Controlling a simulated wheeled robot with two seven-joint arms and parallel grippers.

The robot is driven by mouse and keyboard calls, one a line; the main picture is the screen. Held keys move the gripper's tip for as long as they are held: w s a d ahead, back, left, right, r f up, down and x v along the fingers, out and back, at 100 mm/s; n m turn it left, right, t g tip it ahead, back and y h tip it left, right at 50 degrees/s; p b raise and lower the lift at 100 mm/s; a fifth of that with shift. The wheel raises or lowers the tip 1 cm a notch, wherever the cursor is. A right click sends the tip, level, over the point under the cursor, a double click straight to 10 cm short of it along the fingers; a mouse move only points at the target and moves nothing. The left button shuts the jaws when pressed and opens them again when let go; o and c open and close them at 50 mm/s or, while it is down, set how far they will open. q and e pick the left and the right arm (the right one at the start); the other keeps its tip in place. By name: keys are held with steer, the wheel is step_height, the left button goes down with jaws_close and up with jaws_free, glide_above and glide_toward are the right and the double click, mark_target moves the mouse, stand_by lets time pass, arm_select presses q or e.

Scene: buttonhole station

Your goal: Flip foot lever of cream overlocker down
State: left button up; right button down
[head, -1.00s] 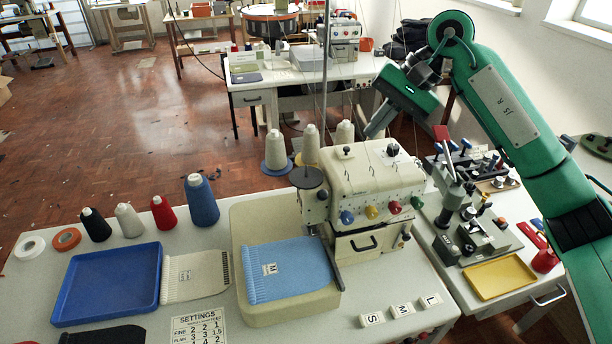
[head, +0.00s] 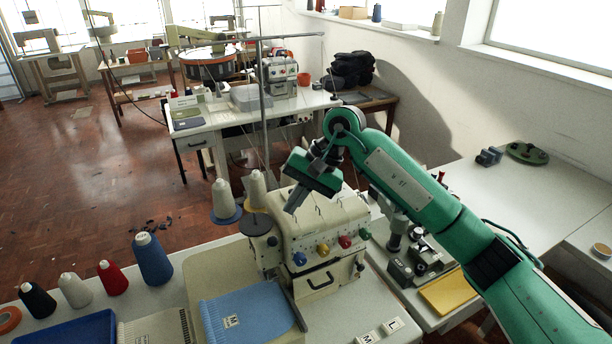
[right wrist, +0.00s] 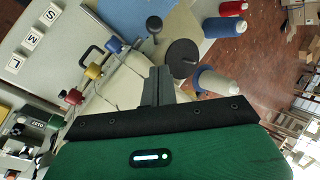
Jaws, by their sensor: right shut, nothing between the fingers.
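The cream overlocker (head: 337,221) stands on the near table, with blue, yellow, red and green knobs across its front. Its cream body (right wrist: 122,92) also shows in the right wrist view, beneath my fingers. My right gripper (head: 293,208) is shut and empty, pointing down over the left part of the overlocker's top. It also shows in the right wrist view (right wrist: 157,76). I cannot tell whether the fingers touch the machine. I cannot make out the foot lever; the gripper hides part of the machine's top. My left gripper is not in view.
Thread cones (head: 224,198) stand behind the machine's left side. A blue cloth (head: 250,312) lies in front of it. Grey fixtures (head: 420,262) and a yellow tray (head: 448,291) are to its right. A thin upright pole (head: 264,110) rises behind it.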

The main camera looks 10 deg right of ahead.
mark_target(271, 244)
steer(key=shift+s+a+f+p, duration=0.95)
steer(key=shift+s+a+f, duration=0.3)
steer(key=shift+s+f, duration=0.15)
